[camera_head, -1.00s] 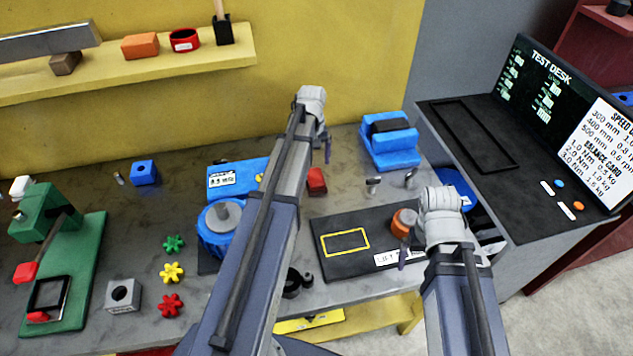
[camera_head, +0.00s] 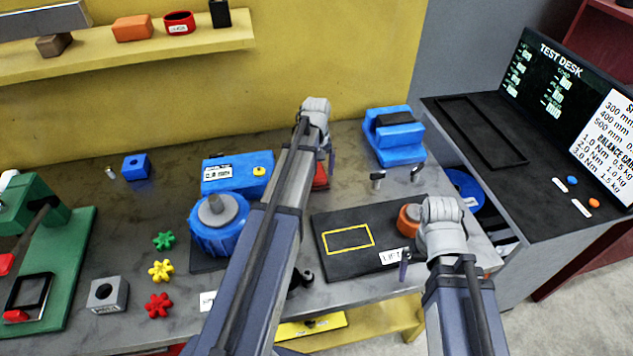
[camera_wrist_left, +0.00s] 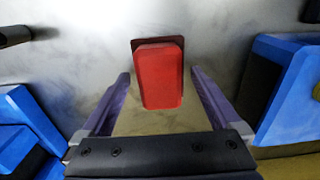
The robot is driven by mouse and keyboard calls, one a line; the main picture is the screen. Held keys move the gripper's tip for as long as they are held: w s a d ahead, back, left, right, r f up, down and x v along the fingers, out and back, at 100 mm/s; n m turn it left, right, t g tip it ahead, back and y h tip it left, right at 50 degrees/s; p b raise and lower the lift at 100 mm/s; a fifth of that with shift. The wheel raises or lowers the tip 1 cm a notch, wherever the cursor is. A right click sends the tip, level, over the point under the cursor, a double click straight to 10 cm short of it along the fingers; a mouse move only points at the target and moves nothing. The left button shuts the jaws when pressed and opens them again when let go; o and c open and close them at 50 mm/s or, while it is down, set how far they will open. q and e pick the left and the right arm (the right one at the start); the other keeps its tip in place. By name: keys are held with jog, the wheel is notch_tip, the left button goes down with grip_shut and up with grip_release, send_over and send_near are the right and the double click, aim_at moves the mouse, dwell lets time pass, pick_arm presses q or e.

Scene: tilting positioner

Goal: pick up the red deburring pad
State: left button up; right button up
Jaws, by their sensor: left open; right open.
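The red deburring pad (camera_head: 321,178) lies on the grey bench, partly hidden behind my left gripper and arm in the head view. In the left wrist view the red pad (camera_wrist_left: 158,78) is a rounded block with a darker red edge at its far end. My left gripper (camera_head: 329,162) is open over the pad. Its two purple fingers (camera_wrist_left: 160,82) lie on either side of the pad with a gap at each side; I cannot tell how far above the bench the tips are. My right gripper (camera_head: 405,262) is open and empty near the black lift plate.
A blue clamp block (camera_head: 395,140) stands right of the pad, and a blue labelled box (camera_head: 236,176) and a blue round unit (camera_head: 217,232) stand to the left. The black plate (camera_head: 340,262) with a yellow outline lies in front. Coloured star knobs (camera_head: 160,270) lie further left.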

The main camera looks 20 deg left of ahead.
pick_arm(q)
jog(key=shift+c, duration=0.4)
jog(key=c, duration=1.4)
jog(key=shift+c, duration=0.2)
notch_tip(320, 180, up, 10)
jog(key=p, duration=1)
pick_arm(e)
notch_tip(320, 180, up, 10)
